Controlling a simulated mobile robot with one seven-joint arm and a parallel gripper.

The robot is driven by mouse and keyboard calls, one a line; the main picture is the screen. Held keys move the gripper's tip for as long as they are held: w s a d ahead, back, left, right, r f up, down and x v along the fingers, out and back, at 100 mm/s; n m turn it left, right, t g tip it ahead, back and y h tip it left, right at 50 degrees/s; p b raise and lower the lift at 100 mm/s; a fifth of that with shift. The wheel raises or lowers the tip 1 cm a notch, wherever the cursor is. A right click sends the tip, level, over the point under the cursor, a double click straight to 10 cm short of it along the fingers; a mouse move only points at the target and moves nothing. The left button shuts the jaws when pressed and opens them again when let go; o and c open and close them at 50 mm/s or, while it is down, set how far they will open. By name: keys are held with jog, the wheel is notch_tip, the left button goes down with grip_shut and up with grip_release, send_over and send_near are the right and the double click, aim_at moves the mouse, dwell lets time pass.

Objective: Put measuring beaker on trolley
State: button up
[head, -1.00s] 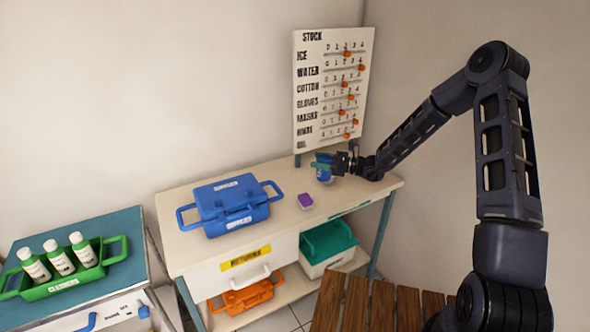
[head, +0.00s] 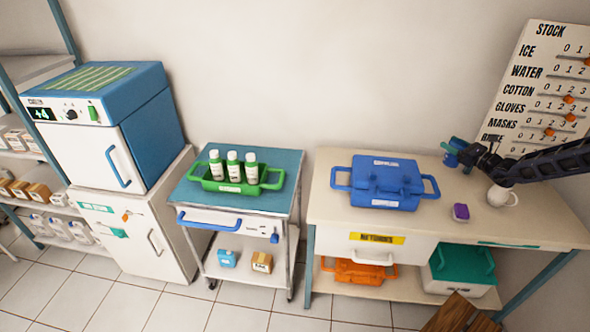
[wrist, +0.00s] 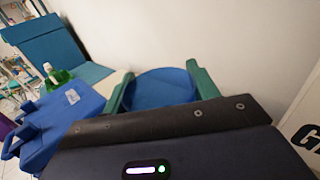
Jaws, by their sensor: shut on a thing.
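My gripper (head: 456,150) is shut on a blue round beaker (head: 451,160). It holds the beaker above the back of the cream workbench, near the wall. In the wrist view the two green fingers (wrist: 160,82) sit on either side of the blue beaker (wrist: 160,92); my wrist housing hides its lower part. I cannot see markings on it. The trolley (head: 287,173) has a teal top and metal legs and stands left of the workbench. A green tray (head: 266,180) with three white-capped bottles sits on its top.
The workbench (head: 330,208) holds a blue case (head: 385,182), a purple block (head: 460,212) and a white mug (head: 502,196) under my arm. A stock board (head: 545,80) stands at the right. The trolley top has bare room behind and in front of the tray.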

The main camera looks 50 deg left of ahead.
jog(key=s+a+r, duration=0.1)
jog(key=s+a, duration=0.3)
jog(key=a, duration=0.8)
jog(key=s+a+r, duration=0.1)
jog(key=s+a, duration=0.4)
jog(key=a, duration=0.7)
jog(key=s+a+r, duration=0.2)
jog(key=s+a, duration=0.2)
jog(key=a, duration=0.8)
jog(key=s+a+r, duration=0.1)
jog(key=s+a, duration=0.6)
jog(key=s, duration=0.4)
jog(key=s+a+r+g, duration=0.1)
jog(key=s+a, duration=0.5)
jog(key=s, duration=0.5)
jog(key=s+a+r, duration=0.1)
jog(key=s+a, duration=0.6)
jog(key=s, duration=0.4)
jog(key=shift+n, duration=0.3)
notch_tip(320, 180, down, 19)
jog(key=shift+w+a, duration=0.1)
jog(key=shift+f, duration=0.1)
jog(key=o, duration=1.1)
